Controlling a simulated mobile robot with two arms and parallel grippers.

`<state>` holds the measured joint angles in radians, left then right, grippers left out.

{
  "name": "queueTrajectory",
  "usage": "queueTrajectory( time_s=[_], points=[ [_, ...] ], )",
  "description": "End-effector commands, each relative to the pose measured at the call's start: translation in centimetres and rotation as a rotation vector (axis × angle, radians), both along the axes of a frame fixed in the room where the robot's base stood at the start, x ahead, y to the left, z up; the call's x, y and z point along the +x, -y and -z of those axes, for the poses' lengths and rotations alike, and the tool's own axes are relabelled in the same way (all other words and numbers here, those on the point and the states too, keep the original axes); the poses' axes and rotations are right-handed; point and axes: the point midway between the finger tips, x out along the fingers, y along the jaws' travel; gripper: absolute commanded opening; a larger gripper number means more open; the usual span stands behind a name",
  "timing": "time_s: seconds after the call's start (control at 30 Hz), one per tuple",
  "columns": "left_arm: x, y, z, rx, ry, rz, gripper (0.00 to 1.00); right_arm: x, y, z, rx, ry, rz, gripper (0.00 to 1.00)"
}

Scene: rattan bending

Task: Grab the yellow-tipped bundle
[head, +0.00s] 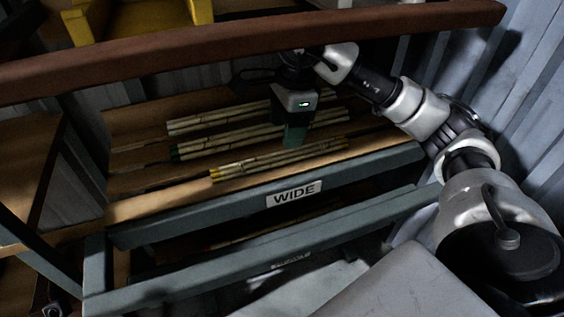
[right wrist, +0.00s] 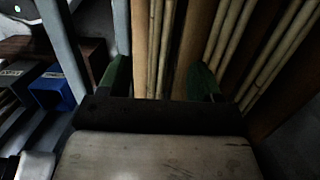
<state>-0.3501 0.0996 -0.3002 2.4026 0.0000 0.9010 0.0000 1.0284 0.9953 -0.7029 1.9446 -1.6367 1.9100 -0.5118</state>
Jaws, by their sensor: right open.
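The yellow-tipped bundle (head: 275,160) of pale canes lies on the shelf, nearest its front edge, with yellow ends at its left. My right gripper (head: 294,137) reaches down over this bundle's right half. In the right wrist view, its green fingers are open (right wrist: 160,78), one on each side of a few canes (right wrist: 156,42). These lie nearest the shelf's front rail and look like the same bundle; their tips are out of that view. Whether the fingers touch the canes I cannot tell. My left gripper is not in view.
A green-tipped bundle (head: 222,144) and a pale-tipped bundle (head: 205,122) lie behind in parallel rows. The shelf's front rail carries a WIDE label (head: 294,193). A brown beam (head: 230,47) crosses above. A blue box (right wrist: 52,90) stands beyond the rail.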

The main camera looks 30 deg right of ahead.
Motion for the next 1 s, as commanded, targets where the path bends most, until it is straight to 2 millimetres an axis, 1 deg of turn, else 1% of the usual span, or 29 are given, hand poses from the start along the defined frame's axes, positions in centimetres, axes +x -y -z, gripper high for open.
queueTrajectory(
  time_s=[0.03, 0.2, 0.37, 0.4, 0.5, 0.73, 0.77, 1.0],
  points=[
    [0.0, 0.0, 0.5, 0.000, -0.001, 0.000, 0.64, 0.0, -0.1, 0.9, 0.001, -0.004, -0.002, 0.65],
    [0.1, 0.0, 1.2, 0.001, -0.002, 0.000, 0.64, 0.1, -0.2, 2.2, 0.003, -0.004, -0.003, 0.65],
    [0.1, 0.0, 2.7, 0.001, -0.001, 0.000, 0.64, 0.2, -0.2, 4.8, 0.004, -0.005, -0.003, 0.65],
    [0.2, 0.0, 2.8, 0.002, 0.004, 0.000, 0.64, 0.2, -0.3, 5.4, 0.005, -0.005, -0.004, 0.65],
    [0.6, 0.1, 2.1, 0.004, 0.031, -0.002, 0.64, 0.2, -0.5, 6.5, 0.005, -0.004, -0.005, 0.65],
    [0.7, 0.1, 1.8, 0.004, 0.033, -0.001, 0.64, 0.3, -0.5, 6.5, 0.006, -0.002, -0.005, 0.65],
    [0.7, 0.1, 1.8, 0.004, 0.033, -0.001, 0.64, 0.3, -0.5, 6.5, 0.006, -0.003, -0.005, 0.63],
    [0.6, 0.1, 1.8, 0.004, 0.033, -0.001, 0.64, 0.3, -0.5, 6.5, 0.006, -0.003, -0.005, 0.26]
  ],
)
